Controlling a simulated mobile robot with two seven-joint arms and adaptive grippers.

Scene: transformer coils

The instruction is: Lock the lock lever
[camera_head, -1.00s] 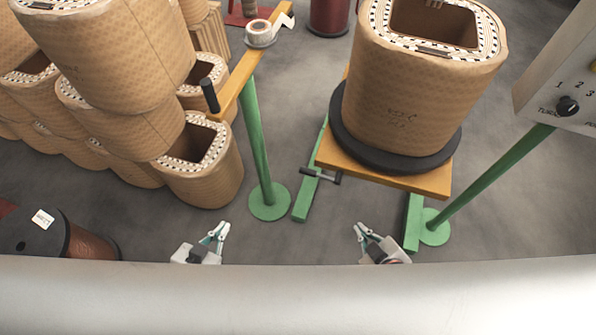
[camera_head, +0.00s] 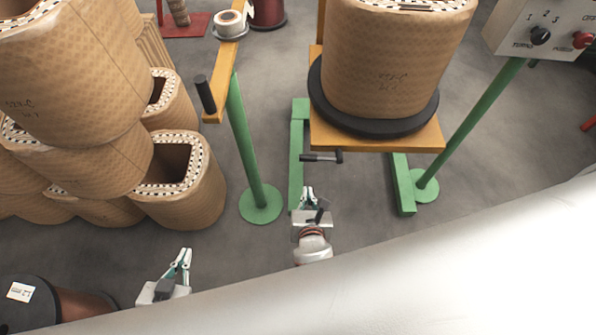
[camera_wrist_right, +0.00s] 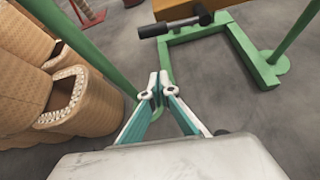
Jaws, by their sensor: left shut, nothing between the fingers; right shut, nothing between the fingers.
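The lock lever, a short bar with a black handle (camera_head: 322,157), sticks out below the left side of the orange platform (camera_head: 380,137) of the coil stand. It also shows in the right wrist view (camera_wrist_right: 172,27), beyond the fingertips. My right gripper (camera_head: 309,190) is shut and empty, just below the lever in the head view and apart from it. Its closed fingers show in the right wrist view (camera_wrist_right: 155,85). My left gripper (camera_head: 183,256) is shut and empty at lower left, far from the lever.
A large wrapped coil (camera_head: 390,60) stands on a black disc (camera_head: 375,118) on the platform. A green post (camera_head: 245,140) with an orange arm stands to the left. Stacked coils (camera_head: 185,190) fill the left. A control box (camera_head: 520,30) is at upper right. Grey floor lies between.

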